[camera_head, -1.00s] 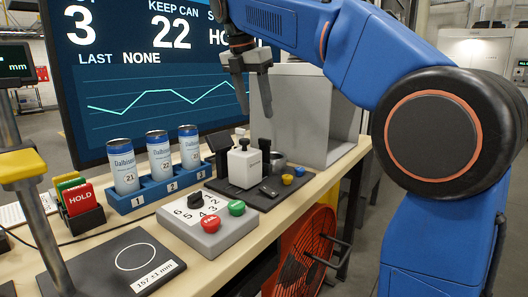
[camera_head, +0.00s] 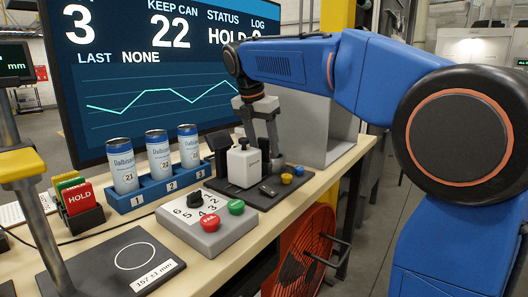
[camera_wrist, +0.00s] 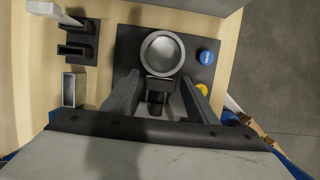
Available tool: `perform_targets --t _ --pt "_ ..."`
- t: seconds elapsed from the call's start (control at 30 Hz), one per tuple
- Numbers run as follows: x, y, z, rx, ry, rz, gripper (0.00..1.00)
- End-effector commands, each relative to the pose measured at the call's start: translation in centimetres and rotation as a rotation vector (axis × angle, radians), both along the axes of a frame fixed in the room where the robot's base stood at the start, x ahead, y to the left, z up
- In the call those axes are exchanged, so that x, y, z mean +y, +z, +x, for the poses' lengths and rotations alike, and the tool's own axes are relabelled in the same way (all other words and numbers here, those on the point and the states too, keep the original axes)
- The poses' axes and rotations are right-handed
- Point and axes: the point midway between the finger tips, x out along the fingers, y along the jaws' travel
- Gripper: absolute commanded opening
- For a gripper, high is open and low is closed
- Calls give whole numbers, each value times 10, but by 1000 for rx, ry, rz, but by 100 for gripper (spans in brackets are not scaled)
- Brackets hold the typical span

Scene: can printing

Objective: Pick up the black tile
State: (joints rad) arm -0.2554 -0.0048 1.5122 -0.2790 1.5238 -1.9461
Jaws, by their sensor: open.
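A small dark flat piece (camera_head: 268,190), which may be the black tile, lies on the dark mat (camera_head: 290,196) in front of the white device (camera_head: 244,166). My gripper (camera_head: 262,150) points down over the device and the metal cup, with its fingers apart and nothing visibly held. In the wrist view, a dark block (camera_wrist: 159,89) shows between the spread fingers, just below the round metal cup (camera_wrist: 163,53). I cannot tell whether this block is the tile or part of the device. The fingers partly cover the device.
Blue (camera_head: 299,171) and yellow (camera_head: 286,178) buttons sit on the mat. A grey box (camera_head: 345,125) stands behind it. A button panel (camera_head: 208,224) and a blue rack of three cans (camera_head: 170,186) are to the left. The screen (camera_head: 140,70) stands behind.

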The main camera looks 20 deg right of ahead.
Motion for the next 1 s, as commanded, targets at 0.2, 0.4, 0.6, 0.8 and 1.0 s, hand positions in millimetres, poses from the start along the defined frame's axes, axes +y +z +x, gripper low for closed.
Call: perform_targets --t 0.2,0.4,0.6,0.8,1.0 --pt "-3 -12 2 -1 0 1 53" --pt "-3 -12 2 -1 0 1 48" --pt "-3 -12 2 -1 0 1 9" --pt "-3 -11 2 -1 0 1 9" --pt "-3 2 3 -2 1 0 9"
